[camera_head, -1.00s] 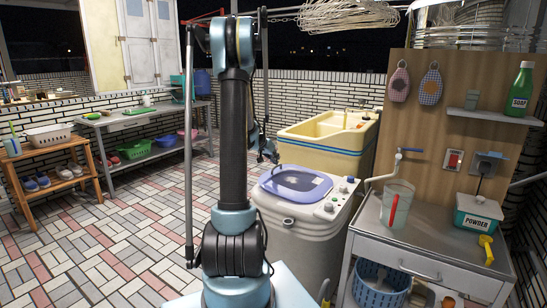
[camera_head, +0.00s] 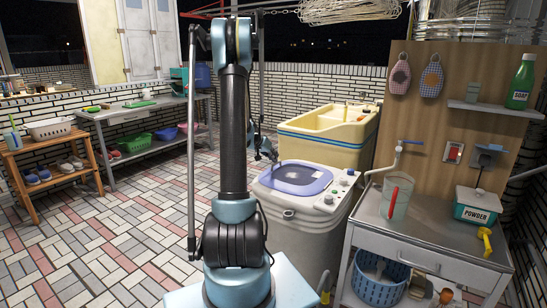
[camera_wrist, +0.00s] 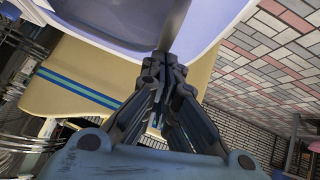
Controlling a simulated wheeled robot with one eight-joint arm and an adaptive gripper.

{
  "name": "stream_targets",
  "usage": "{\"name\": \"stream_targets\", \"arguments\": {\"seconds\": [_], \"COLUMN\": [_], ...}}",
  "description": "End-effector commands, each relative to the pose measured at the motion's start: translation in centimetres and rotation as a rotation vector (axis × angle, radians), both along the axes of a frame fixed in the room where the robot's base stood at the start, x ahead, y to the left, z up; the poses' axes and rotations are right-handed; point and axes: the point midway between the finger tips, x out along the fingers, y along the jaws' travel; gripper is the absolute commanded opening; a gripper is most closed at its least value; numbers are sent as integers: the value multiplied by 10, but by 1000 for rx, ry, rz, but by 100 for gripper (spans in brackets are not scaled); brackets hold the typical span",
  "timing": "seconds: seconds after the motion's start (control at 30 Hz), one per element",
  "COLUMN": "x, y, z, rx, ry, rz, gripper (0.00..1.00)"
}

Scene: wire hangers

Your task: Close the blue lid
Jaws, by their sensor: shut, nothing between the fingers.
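My gripper (camera_head: 272,156) is at the machine's far left edge, close to the lid, partly hidden behind my arm. In the wrist view my gripper (camera_wrist: 165,55) is shut and empty, with its fingertips in front of a lavender and pale surface of the machine top. Whether the fingertips touch it cannot be told.
A yellow sink (camera_head: 325,135) stands just behind the machine. A metal counter (camera_head: 430,235) with a clear jug (camera_head: 397,198) and a powder box (camera_head: 478,206) stands close on the right. The tiled floor (camera_head: 130,225) to the left is clear.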

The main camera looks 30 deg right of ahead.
Motion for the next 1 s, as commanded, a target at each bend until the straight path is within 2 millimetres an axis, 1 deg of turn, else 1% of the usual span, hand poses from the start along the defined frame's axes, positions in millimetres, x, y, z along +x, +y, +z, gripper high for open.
{"name": "stream_targets", "arguments": {"seconds": [0.03, 0.2, 0.37, 0.47, 0.63, 1.0], "x": [-1, -1, -1, 0, 4, -10], "y": [1, 2, 3, 4, 6, 48], "z": [-3, -4, 1, 13, 43, 85], "rx": [9, 11, 12, 10, 3, 1], "ry": [0, -1, -1, -1, -2, -2], "rz": [-3, -4, -5, -3, -2, -1], "gripper": [0, 0, 0, 0, 0, 0]}}
